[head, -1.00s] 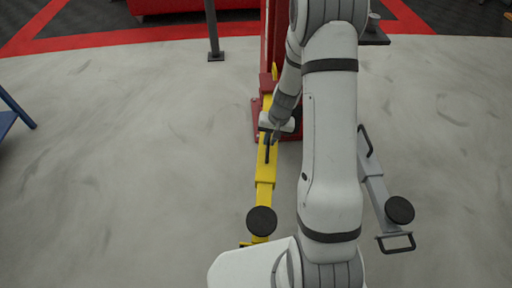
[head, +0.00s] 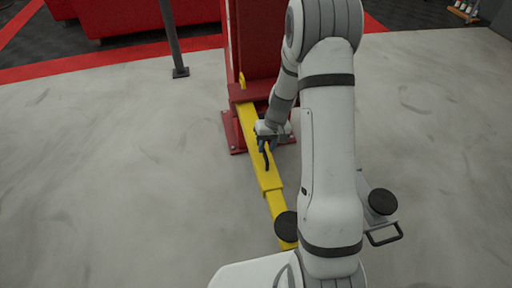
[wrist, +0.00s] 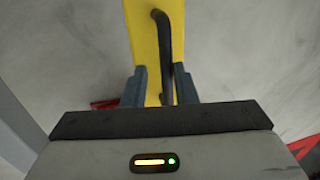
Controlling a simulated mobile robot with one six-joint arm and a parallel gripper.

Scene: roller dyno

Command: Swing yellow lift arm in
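The yellow lift arm (head: 247,130) runs from the foot of the red post (head: 252,40) down and right. Its black round pad (head: 286,224) is partly behind my white arm. A black bar handle (wrist: 163,40) stands on the yellow arm. My gripper (wrist: 160,88) is at this handle, and its two blue-grey fingers straddle the bar. The bar runs close to the right finger, with yellow showing between it and the left finger. Whether the right finger touches the bar I cannot tell. In the head view the gripper (head: 266,140) is small and partly hidden.
A grey lift arm with a black pad (head: 383,202) and a loop handle (head: 385,235) lies right of my arm, mostly hidden behind it. A dark pole (head: 172,40) stands at the back left. Red cabinets (head: 110,18) are behind. The floor at left is clear.

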